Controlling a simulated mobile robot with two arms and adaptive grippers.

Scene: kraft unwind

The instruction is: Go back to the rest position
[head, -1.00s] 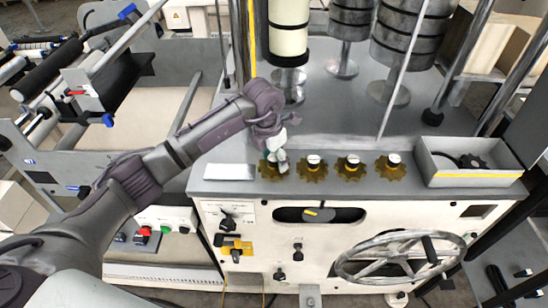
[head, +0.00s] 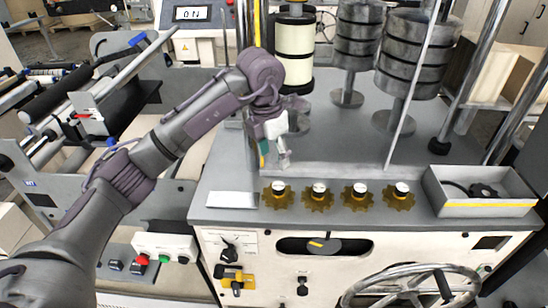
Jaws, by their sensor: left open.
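My left gripper (head: 272,160) is in the head view, above the back of the machine's grey top, behind and above the row of brass gears. It is open, and nothing shows between its fingers. Several brass gears with silver hubs stand in a row along the front edge; the leftmost gear (head: 278,195) is below the gripper and apart from it. My right gripper is not in view.
A grey tray (head: 485,208) with a dark gear in it sits at the right. A white plate (head: 232,200) lies left of the gears. Stacked metal weights (head: 412,55), a cream roll (head: 294,50) and upright poles stand at the back. A handwheel (head: 420,285) is on the front.

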